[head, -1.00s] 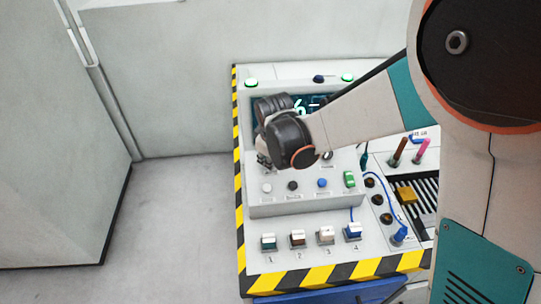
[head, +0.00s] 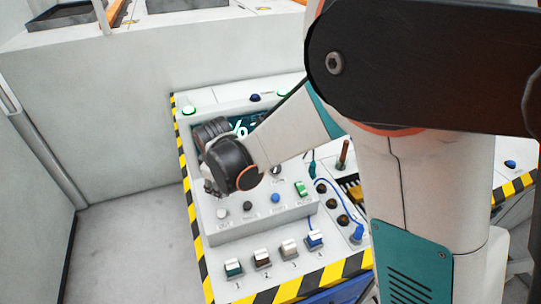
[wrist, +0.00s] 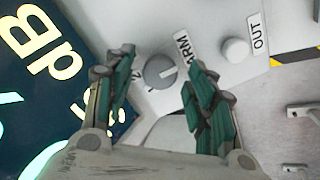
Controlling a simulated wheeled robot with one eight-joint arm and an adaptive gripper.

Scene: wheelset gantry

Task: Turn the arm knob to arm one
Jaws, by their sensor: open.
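The arm knob (wrist: 160,71) is a round grey knob with a light pointer line, on the white panel in the wrist view. The label ARM (wrist: 183,48) is beside it, with small number marks on its other side. My gripper (wrist: 159,62) is open, its two green-padded fingers on either side of the knob. I cannot tell whether they touch it. In the head view my wrist covers the knob and most of the gripper, above the console (head: 240,218).
A white button (wrist: 236,50) by the label OUT (wrist: 258,38) is right of the knob. A dark lit display (wrist: 45,70) is at left. In the head view, several coloured switches (head: 289,249) line the console's front, and a blue cable (head: 358,232) is plugged in at right.

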